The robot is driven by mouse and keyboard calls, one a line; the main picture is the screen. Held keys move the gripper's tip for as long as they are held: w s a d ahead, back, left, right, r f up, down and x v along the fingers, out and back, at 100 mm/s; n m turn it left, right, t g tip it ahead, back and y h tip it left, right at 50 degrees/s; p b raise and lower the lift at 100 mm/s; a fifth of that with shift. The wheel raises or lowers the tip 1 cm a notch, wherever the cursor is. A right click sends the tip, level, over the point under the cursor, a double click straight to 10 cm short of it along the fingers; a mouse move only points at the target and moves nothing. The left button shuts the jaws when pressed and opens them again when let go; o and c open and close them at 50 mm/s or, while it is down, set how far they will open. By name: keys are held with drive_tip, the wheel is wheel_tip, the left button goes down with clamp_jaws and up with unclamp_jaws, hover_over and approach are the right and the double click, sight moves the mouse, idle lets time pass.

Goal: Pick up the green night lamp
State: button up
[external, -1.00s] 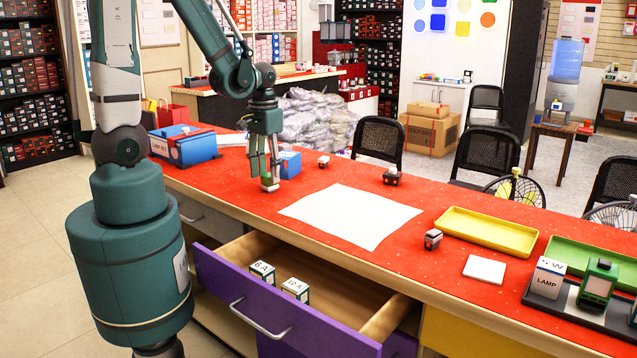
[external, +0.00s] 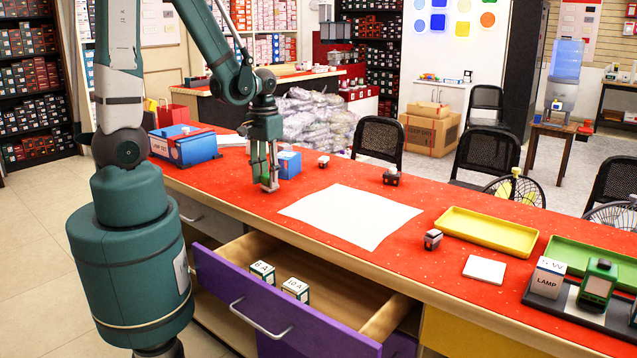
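My gripper (external: 267,185) points straight down over the left part of the red counter (external: 235,188), just in front of a small blue box (external: 289,163). Its fingertips are down close to the counter top. The small green and pale night lamp that showed at the fingertips earlier is now mostly hidden by the fingers. The fingers look apart and nearly parallel, but I cannot tell whether they touch the lamp.
Small lamp-like items stand on the counter: one (external: 323,161) behind the white sheet (external: 350,215), a dark one (external: 391,176), and one (external: 432,239) near the yellow tray (external: 487,232). A blue case (external: 185,146) is at left. An open purple drawer (external: 285,310) juts out below.

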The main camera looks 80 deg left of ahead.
sight(267, 175)
drive_tip(key=c, duration=0.6)
drive_tip(key=shift+o, duration=0.2)
drive_tip(key=shift+r, duration=0.1)
drive_tip(key=shift+r+p, duration=1.35)
drive_tip(key=shift+r, duration=3.55)
